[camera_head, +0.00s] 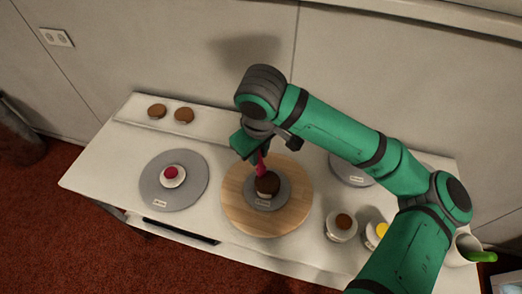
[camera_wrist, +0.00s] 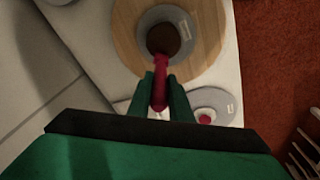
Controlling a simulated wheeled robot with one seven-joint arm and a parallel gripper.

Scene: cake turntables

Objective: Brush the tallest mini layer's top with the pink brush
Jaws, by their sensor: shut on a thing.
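My gripper (camera_wrist: 161,90) is shut on the pink brush (camera_wrist: 160,70), which also shows in the head view (camera_head: 261,168). The brush points down at a dark brown mini layer (camera_head: 267,184) on a small grey turntable (camera_head: 278,202) over a round wooden board (camera_head: 240,212). In the wrist view the brush tip overlaps the near edge of the brown layer (camera_wrist: 165,36); I cannot tell whether it touches. To the left, a low layer with a pink-red top (camera_head: 171,173) sits on a grey turntable (camera_head: 160,199). My arm hides part of another grey turntable (camera_head: 345,176).
At the front right are a pale cup with a brown top (camera_head: 342,225) and a yellow-topped one (camera_head: 381,230). A white container with a green item (camera_head: 480,256) stands at the right.

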